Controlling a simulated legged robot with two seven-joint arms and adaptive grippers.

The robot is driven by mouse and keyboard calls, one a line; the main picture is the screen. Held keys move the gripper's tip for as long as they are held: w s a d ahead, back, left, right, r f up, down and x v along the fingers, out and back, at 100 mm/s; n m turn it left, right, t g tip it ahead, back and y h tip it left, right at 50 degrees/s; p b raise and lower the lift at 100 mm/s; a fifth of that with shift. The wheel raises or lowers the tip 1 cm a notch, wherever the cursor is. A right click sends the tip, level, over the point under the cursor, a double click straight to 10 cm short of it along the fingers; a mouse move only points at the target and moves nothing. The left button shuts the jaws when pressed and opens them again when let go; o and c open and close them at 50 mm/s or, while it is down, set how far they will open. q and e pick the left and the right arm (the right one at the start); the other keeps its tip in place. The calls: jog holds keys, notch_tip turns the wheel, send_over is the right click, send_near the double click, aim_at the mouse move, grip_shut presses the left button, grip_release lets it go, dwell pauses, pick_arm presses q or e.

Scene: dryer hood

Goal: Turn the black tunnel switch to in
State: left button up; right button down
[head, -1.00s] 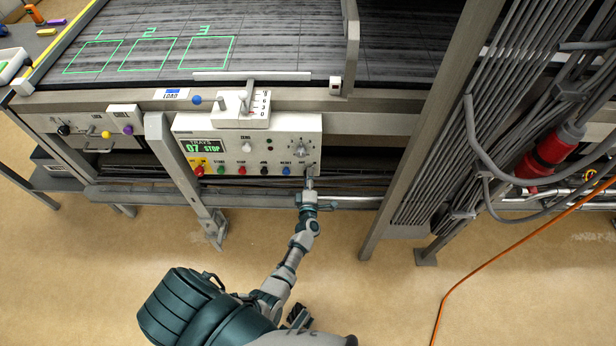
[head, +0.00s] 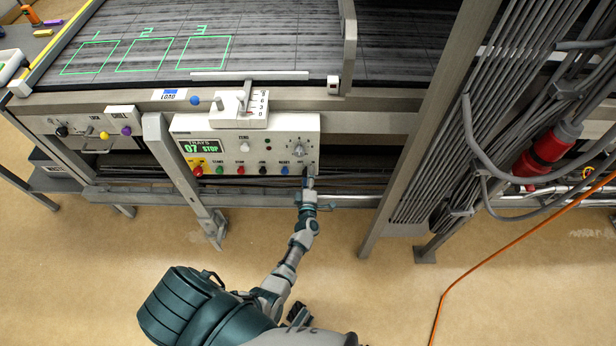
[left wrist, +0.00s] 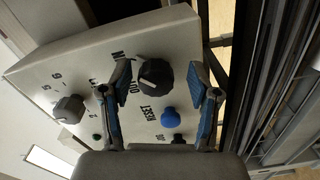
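The black tunnel switch (left wrist: 156,77) is a round black knob on the light control panel (left wrist: 95,65), with lettering that seems to read IN and OUT beside it. Which way it is set is hard to tell. In the left wrist view my left gripper (left wrist: 160,100) is open, one finger on each side of the switch, with gaps to it. In the head view the left gripper (head: 309,184) is at the panel's lower right corner and partly hides the switch. My right gripper is not clearly in view.
A blue RESET button (left wrist: 171,118) sits close to the switch, between the fingers. A grey numbered dial (left wrist: 69,108) is farther left. In the head view, a row of coloured buttons (head: 241,170) runs left of the gripper, and a metal post (head: 432,130) stands to the right.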

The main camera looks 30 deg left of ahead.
pick_arm(q)
jog(key=shift+r, duration=0.1)
jog(key=v, duration=1.2)
